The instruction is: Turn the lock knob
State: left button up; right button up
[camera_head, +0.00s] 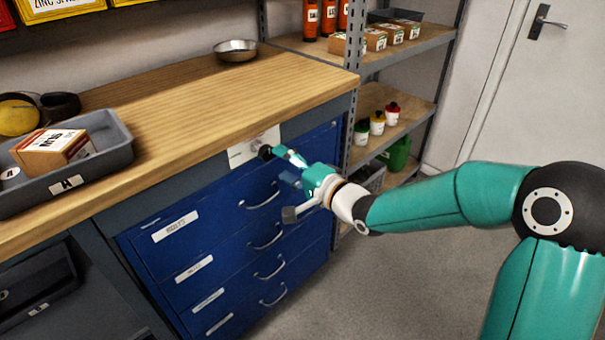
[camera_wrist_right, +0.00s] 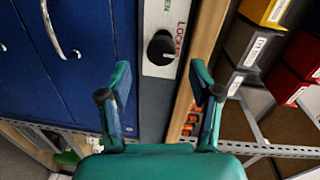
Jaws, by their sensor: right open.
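The black round lock knob (camera_head: 265,152) sits on a pale plate (camera_head: 240,154) under the worktop edge, at the upper right of the blue drawer cabinet (camera_head: 190,229). In the right wrist view the knob (camera_wrist_right: 160,47) shows ahead of the fingers, with "LOCKED" and "OPEN" lettering beside it on the plate (camera_wrist_right: 158,14). My right gripper (camera_head: 283,184) is open with nothing between its fingers. In the wrist view its fingers (camera_wrist_right: 161,85) are on either side of the knob's line, and the knob lies beyond the tips. My left gripper is not in view.
A wooden worktop (camera_head: 190,100) is above the drawers, with a grey tray (camera_head: 110,160) at left and a metal bowl (camera_head: 236,50) at the back. Drawer handles (camera_head: 263,200) project below the knob. A shelf rack (camera_head: 353,100) stands close at right. The floor (camera_head: 390,290) in front is clear.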

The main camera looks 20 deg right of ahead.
jog(key=v, duration=0.5)
jog(key=shift+s+d, duration=0.1)
jog(key=shift+s, duration=0.25)
